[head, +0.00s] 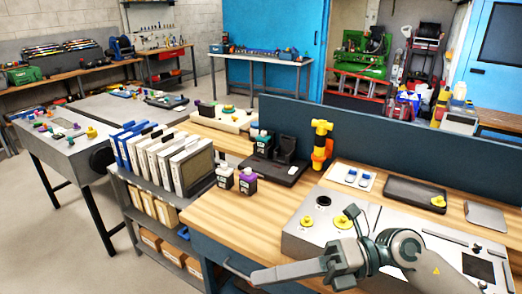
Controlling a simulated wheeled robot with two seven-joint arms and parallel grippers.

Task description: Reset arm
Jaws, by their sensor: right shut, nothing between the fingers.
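My right gripper (258,277) is low in the head view, at the end of my right arm, which comes in from the lower right. It looks shut and empty, pointing left. It appears over the front part of the wooden workbench (240,231), left of and in front of a grey panel box (297,226) with yellow knobs. My arm hides part of that box. My left gripper is not in view.
Several white and blue binders (185,170) stand left of the bench. Two small bottles (248,181), a black holder (283,168) and an orange-yellow tool (321,145) stand farther back. A dark blue partition (400,154) runs behind. The wood left of the box is mostly clear.

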